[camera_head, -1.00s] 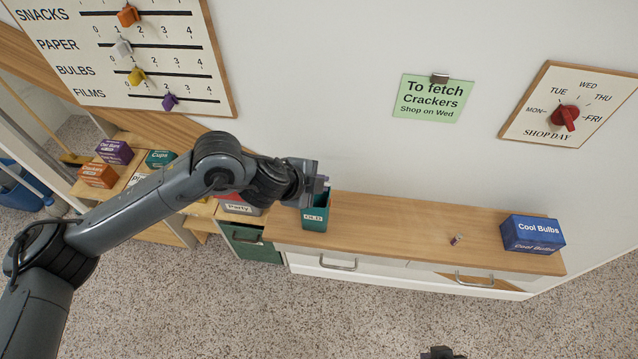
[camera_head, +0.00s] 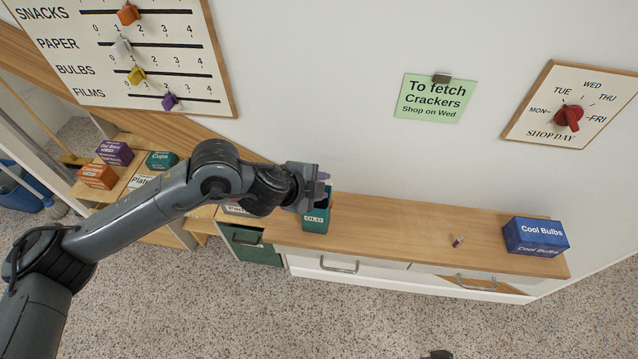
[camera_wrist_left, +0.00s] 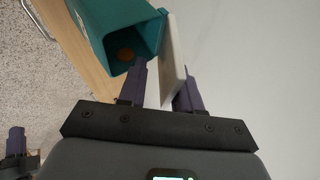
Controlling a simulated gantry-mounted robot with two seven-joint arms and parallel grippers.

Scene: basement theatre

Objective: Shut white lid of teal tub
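The teal tub (camera_head: 316,218), labelled OLD, stands upright at the left end of the wooden counter. In the left wrist view the tub (camera_wrist_left: 95,25) is open at the top, with a round brown-orange thing inside. Its white lid (camera_wrist_left: 173,58) stands raised at the rim. My left gripper (camera_wrist_left: 162,88) has one purple finger on each side of the lid, with a gap visible on the tub side. In the head view my left gripper (camera_head: 322,184) is just above the tub and partly hides it. Only a dark bit of my right gripper (camera_head: 438,354) shows at the bottom edge.
The counter (camera_head: 390,225) is mostly clear, with a small battery-like item (camera_head: 458,241) and a blue Cool Bulbs box (camera_head: 536,236) toward the right. The wall (camera_head: 330,90) is close behind.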

